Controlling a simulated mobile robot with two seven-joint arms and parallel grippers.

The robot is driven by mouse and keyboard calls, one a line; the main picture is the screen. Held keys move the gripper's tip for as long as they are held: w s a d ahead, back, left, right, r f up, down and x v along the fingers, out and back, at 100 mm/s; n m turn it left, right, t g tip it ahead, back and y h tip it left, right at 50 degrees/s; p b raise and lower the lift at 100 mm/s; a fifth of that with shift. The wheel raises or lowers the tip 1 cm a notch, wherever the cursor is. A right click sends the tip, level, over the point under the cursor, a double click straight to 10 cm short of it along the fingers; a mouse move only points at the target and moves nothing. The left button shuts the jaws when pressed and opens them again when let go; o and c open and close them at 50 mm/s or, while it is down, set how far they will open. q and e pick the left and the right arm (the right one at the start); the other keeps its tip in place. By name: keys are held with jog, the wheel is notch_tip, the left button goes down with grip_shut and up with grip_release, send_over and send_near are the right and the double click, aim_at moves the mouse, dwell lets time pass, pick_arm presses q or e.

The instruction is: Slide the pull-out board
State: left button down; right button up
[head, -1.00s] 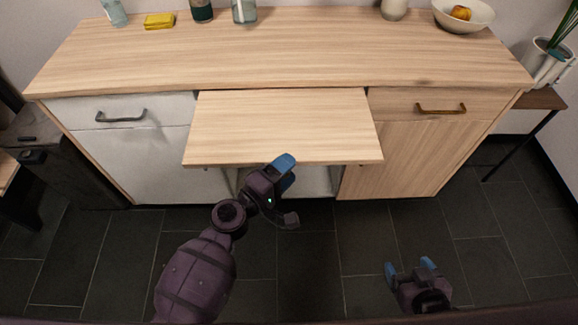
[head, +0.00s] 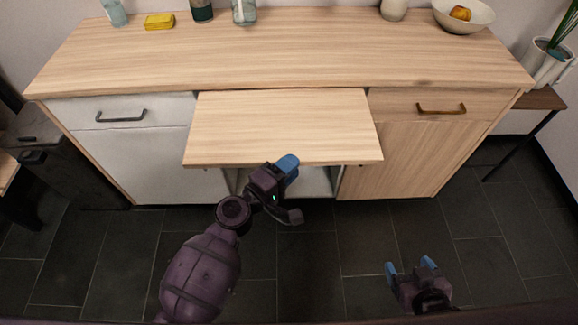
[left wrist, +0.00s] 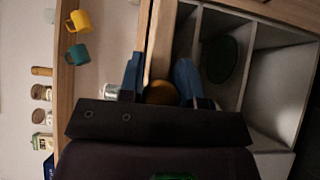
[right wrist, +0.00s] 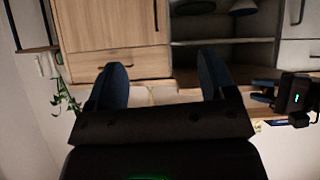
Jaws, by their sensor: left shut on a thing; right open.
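The pull-out board (head: 280,125) is a light wood panel jutting out from under the countertop, between the two drawers.
The cabinet top (head: 280,50) carries a yellow sponge (head: 159,21), bottles and a bowl (head: 463,14) along the back. Open shelves (head: 315,181) lie below the board. Drawers with handles (head: 121,118) (head: 441,109) flank it. The dark tiled floor (head: 320,265) in front is clear.

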aim_at(286, 100)
pick_arm(q)
jog(key=shift+w, duration=0.15)
pick_arm(e)
jog(key=shift+f, duration=0.1)
pick_arm(q)
jog(key=w+b, duration=0.2)
jog(key=w, duration=0.4)
jog(key=w+b, duration=0.2)
jog(key=w, duration=0.5)
jog(key=w+b, duration=0.3)
jog(key=w, duration=0.3)
jog(key=shift+w+f, duration=0.25)
jog(key=shift+w, duration=0.1)
jog(key=shift+w+r, duration=0.1)
jog(key=shift+w, duration=0.5)
jog(key=shift+w+r, duration=0.15)
jog(key=shift+w, duration=0.05)
pick_arm(e)
notch_tip(286, 100, down, 7)
jog(key=g, duration=0.1)
jog(key=shift+s+d, duration=0.15)
jog(key=shift+s, duration=0.35)
pick_arm(q)
jog(key=c, duration=0.8)
grip_release()
